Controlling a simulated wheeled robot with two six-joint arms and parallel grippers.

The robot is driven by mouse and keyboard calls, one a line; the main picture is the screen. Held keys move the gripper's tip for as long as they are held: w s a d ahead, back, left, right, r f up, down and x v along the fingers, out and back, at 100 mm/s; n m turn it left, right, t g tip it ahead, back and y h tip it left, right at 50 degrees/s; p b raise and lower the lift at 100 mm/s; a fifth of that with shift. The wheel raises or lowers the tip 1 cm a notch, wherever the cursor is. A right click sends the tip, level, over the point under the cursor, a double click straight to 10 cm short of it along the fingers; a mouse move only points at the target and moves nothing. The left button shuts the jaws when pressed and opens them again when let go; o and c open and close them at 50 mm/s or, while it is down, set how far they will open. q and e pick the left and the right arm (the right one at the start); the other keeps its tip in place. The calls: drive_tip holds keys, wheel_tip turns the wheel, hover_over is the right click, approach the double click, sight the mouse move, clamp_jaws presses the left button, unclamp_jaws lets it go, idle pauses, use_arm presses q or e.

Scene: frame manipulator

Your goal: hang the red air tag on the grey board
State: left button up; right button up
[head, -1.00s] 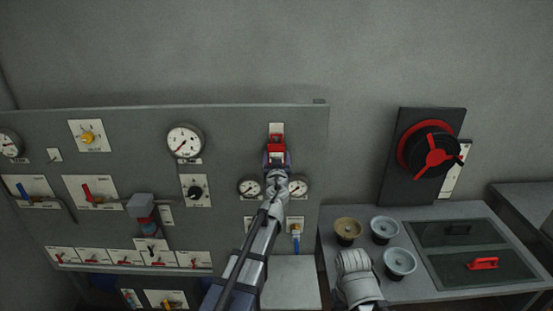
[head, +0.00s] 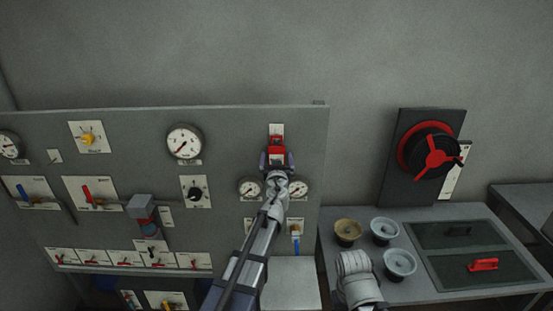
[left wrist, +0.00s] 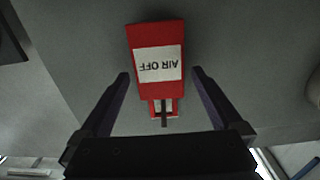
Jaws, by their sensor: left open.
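The red air tag (head: 277,140) is at the upper right of the grey board (head: 235,135), just below a small white plate. In the left wrist view the tag (left wrist: 155,35) shows a white label reading "AIR OFF" upside down. A narrow red loop with a dark peg across it shows at its near end; I cannot tell whether the peg bears it. My left gripper (head: 276,161) is open at the tag's lower end. In the left wrist view its fingers (left wrist: 162,88) stand either side, with gaps to the tag. My right gripper's fingers are not in view.
Gauges (head: 250,188) sit close beside my left wrist. A black knob (head: 195,191), levers and a grey box (head: 142,206) are further left on the board. On the right, a table (head: 405,292) holds several round knobs, below a red handwheel (head: 436,157).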

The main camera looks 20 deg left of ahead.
use_arm(q)
drive_tip(key=v, duration=0.8)
drive_tip(key=s+d+f+g+y+b, duration=0.1)
drive_tip(key=s+f+g+b, duration=0.35)
drive_tip(key=f, duration=0.55)
drive_tip(key=s+d+f+g+y+b, duration=0.1)
drive_tip(key=s+f+g+b, duration=0.4)
drive_tip(key=f, duration=0.5)
drive_tip(key=s+d+f+m+g+h+b, duration=0.1)
drive_tip(key=s+d+f+m+g+h, duration=0.1)
drive_tip(key=s+d+f, duration=0.2)
drive_tip(key=s+d+f+m+g+h+b, duration=0.2)
drive_tip(key=s+f, duration=0.4)
drive_tip(key=s, duration=0.4)
drive_tip(key=s+d+f+m+g+h+b, duration=0.1)
drive_tip(key=s+d+f+m+g, duration=0.2)
drive_tip(key=s+d, duration=0.4)
wheel_tip(320, 180, down, 3)
drive_tip(key=shift+s+r+g+h, duration=0.2)
drive_tip(key=shift+g+h, duration=0.2)
drive_tip(key=shift+g, duration=0.15)
drive_tip(key=shift+d, duration=0.1)
